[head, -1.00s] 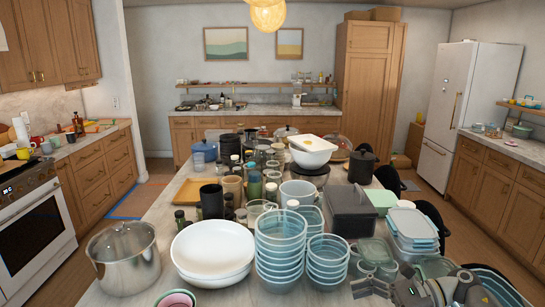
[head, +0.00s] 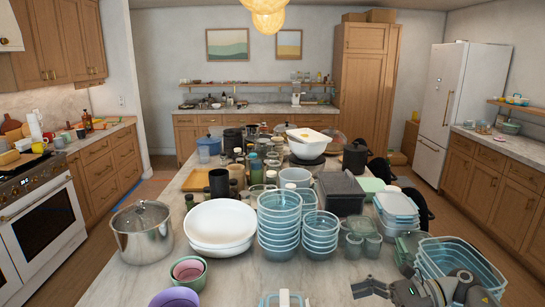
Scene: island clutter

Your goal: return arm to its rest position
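My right arm (head: 455,289) comes in at the bottom right corner of the head view. Its gripper (head: 370,288) points left, low over the bare near part of the island counter. I see nothing held in it, but the gap between its fingers is too small to judge. My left arm and gripper are not in view.
The island (head: 225,275) is crowded. A steel pot (head: 141,232), white bowls (head: 220,224), stacked blue bowls (head: 279,222) and a clear blue container (head: 455,262) stand near my side. Pink and green bowls (head: 188,272) and a purple bowl (head: 174,297) sit at the front.

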